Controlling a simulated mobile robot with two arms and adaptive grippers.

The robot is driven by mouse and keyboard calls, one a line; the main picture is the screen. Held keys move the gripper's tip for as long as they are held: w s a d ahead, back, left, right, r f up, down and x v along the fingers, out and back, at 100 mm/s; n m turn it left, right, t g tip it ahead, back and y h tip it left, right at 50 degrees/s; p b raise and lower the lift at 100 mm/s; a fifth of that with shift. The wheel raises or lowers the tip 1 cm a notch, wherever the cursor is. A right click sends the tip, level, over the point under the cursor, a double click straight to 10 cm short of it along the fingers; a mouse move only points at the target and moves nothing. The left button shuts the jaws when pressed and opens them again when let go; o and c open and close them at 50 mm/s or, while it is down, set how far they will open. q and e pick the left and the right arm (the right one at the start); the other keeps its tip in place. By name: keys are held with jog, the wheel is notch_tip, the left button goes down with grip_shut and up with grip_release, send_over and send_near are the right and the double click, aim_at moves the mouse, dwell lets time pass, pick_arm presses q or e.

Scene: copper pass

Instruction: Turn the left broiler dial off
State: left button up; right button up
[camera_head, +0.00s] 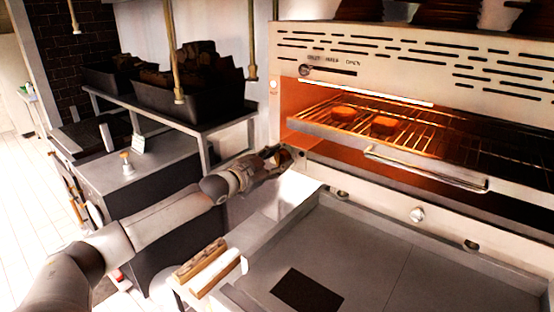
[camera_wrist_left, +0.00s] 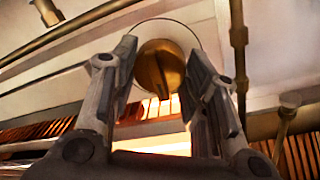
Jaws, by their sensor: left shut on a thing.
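A round brass dial (camera_wrist_left: 160,68) with a raised bar shows in the left wrist view, on a pale panel. My left gripper (camera_wrist_left: 163,75) has one finger on each side of this dial and is shut on it. In the head view my left gripper (camera_head: 284,157) is at the lower left corner of the broiler (camera_head: 418,56), and the dial is mostly hidden by the fingers there. The broiler's inside glows orange, with two round pieces of food (camera_head: 384,125) on its rack (camera_head: 335,125). My right gripper is not in view.
A flat griddle (camera_head: 365,255) with raised edges lies below the broiler. A shelf (camera_head: 205,125) with dark bins (camera_head: 185,95) stands at the left. A small holder (camera_head: 210,268) is near the griddle's left corner. Rods hang from above.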

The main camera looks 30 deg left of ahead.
pick_arm(q)
jog(key=shift+n, duration=0.5)
jog(key=o, duration=1)
jog(key=shift+o, duration=0.2)
jog(key=shift+s+a+f, duration=0.1)
jog(key=shift+s, duration=0.5)
jog(key=s+a, duration=0.1)
jog(key=s, duration=0.9)
jog(key=shift+s+a+r, duration=0.3)
jog(key=shift+a+r, duration=0.05)
